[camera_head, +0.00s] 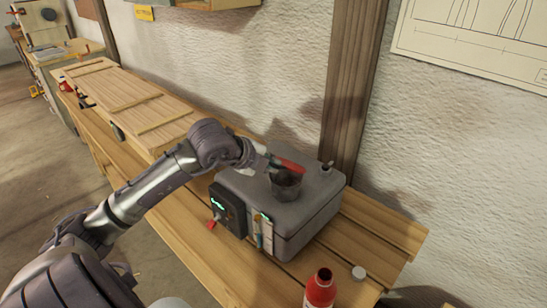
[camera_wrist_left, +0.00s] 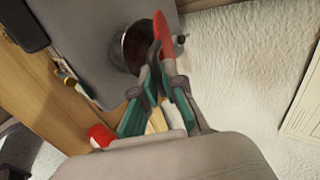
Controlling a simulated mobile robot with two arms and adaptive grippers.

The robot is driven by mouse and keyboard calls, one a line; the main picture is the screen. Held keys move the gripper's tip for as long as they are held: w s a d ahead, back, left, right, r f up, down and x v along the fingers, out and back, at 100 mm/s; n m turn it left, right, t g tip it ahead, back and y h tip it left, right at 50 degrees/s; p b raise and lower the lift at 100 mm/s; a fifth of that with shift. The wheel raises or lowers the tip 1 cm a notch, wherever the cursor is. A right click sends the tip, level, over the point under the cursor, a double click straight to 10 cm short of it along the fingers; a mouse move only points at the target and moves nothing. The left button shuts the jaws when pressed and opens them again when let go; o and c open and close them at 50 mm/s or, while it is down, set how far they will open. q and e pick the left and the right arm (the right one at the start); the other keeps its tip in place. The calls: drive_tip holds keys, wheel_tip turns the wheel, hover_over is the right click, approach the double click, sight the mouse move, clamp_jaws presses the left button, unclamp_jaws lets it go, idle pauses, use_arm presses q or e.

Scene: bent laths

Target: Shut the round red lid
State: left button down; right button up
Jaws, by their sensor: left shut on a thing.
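The round red lid (camera_head: 291,165) stands tilted open above a dark round filler neck (camera_head: 286,186) on top of a grey metal tank (camera_head: 315,200). My left gripper (camera_head: 268,161) reaches the lid from the left and is shut on its edge. In the left wrist view the red lid (camera_wrist_left: 162,30) shows nearly edge-on at the tips of my left gripper (camera_wrist_left: 164,58). The dark neck (camera_wrist_left: 136,47) lies just left of the fingertips, partly hidden by them. The lid's hinge is not clear to see. My right gripper is not in view.
The tank stands on a slatted wooden bench (camera_head: 375,235), with a dark control panel (camera_head: 226,207) on its front. A red bottle (camera_head: 320,289) and a white cap (camera_head: 358,272) are at the near right. A long wooden crate (camera_head: 130,100) lies behind my left arm. A wooden post (camera_head: 350,90) rises behind the tank.

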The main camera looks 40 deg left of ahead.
use_arm(q)
drive_tip(key=shift+s+a+f, duration=0.1)
drive_tip(key=shift+s+f, duration=0.25)
drive_tip(key=shift+f, duration=0.4)
drive_tip(key=shift+s+d+f, duration=0.1)
drive_tip(key=shift+s+f, duration=0.2)
drive_tip(key=shift+f, duration=0.45)
drive_tip(key=shift+s+a+f, duration=0.1)
drive_tip(key=shift+s+f, duration=0.25)
drive_tip(key=shift+f, duration=0.4)
drive_tip(key=c, duration=0.9)
unclamp_jaws()
drive_tip(key=p+v, duration=0.3)
drive_tip(key=v, duration=0.6)
